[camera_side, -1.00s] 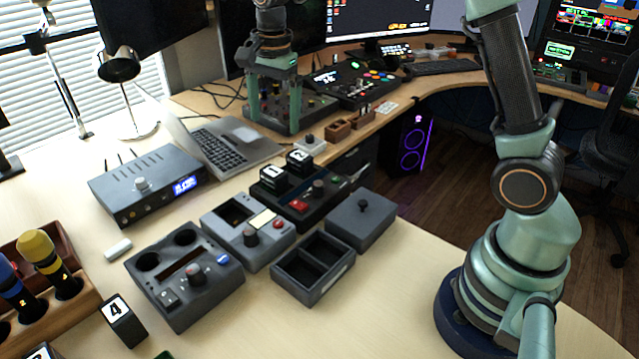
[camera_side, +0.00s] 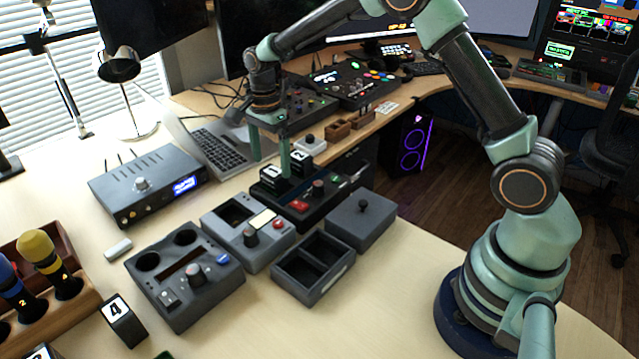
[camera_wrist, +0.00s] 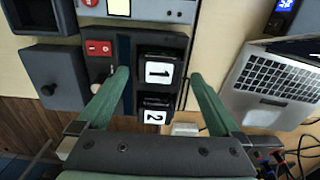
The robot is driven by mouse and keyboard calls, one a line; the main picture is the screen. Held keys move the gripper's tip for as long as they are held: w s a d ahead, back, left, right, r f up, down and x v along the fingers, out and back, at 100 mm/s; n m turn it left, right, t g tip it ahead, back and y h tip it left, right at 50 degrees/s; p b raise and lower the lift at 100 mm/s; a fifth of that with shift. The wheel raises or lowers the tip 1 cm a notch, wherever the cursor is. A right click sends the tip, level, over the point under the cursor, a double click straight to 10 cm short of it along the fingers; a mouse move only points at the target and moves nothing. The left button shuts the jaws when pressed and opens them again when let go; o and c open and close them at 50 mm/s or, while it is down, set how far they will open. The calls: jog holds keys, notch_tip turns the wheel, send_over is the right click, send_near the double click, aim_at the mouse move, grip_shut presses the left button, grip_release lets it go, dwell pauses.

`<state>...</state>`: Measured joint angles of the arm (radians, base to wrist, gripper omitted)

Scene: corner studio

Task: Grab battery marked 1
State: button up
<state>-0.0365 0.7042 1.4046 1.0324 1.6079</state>
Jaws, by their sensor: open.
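The battery marked 1 (camera_side: 272,177) is a black block with a white label, standing in a dark charger unit (camera_side: 325,201). In the wrist view the battery marked 1 (camera_wrist: 159,71) stands beside the battery marked 2 (camera_wrist: 155,108), which also shows in the side view (camera_side: 301,161). My gripper (camera_side: 270,166) is open and empty. Its fingers come down on either side of the batteries in the side view. In the wrist view my gripper's fingertips (camera_wrist: 159,74) are left and right of battery 1, with a gap on each side. The lower parts of the battery are hidden.
A laptop (camera_side: 220,146) lies close to the left of the charger. A block marked 4 (camera_side: 122,321) is at the front left.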

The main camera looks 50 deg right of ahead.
aim_at(273, 171)
notch_tip(273, 171, down, 4)
jog(key=shift+d+f, duration=0.1)
jog(key=shift+d, duration=0.05)
grip_shut()
dwell(0.3)
